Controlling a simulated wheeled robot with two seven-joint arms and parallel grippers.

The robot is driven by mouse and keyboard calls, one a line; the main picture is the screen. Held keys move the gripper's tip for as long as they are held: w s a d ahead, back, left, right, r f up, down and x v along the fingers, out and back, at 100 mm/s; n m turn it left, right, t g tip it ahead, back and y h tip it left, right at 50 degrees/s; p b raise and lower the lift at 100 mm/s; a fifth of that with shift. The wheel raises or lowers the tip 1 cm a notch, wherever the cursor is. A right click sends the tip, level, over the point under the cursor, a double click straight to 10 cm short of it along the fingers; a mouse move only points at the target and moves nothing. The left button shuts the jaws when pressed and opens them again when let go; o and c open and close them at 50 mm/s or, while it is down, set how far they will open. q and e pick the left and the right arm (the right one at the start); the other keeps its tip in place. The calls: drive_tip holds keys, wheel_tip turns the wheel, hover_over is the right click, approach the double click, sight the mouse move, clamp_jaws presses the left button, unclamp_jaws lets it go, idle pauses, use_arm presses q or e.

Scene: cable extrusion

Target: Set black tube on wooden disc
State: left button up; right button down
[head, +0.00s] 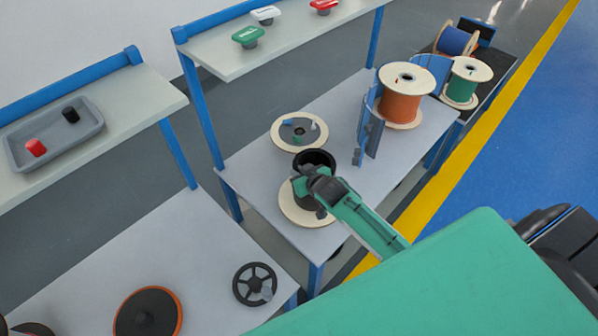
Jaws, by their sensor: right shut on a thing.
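The black tube (316,157) is upright on the middle table, its round open top facing up. A pale wooden disc (291,211) lies under it, near the table's front edge, with its rim showing to the left and front. My right gripper (309,184) is shut on the tube at its near side, its green arm coming in from the lower right. The tube is over the disc. The gripper hides part of both, so I cannot tell whether the tube's lower end touches the disc. My left gripper is not in view.
A second wooden disc (281,136) with a grey piece and small clips lies just behind. A curved blue-grey guard (370,125) and an orange spool (401,103) stand to the right. A black handwheel (255,284) is on the front table. The tabletop (340,212) right of the tube is clear.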

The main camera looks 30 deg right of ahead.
drive_tip(key=shift+f+b, duration=0.3)
drive_tip(key=shift+f, duration=0.25)
drive_tip(key=c, duration=1.6)
unclamp_jaws()
drive_tip(key=shift+c, duration=0.2)
drive_tip(key=shift+p+v, duration=0.8)
drive_tip(key=shift+p, duration=0.05)
drive_tip(key=p+v, duration=0.7)
drive_tip(key=v, duration=0.2)
drive_tip(key=shift+s+p, duration=0.15)
drive_tip(key=shift+p, duration=0.2)
drive_tip(key=shift+s+r, duration=0.1)
drive_tip(key=shift+r, duration=0.1)
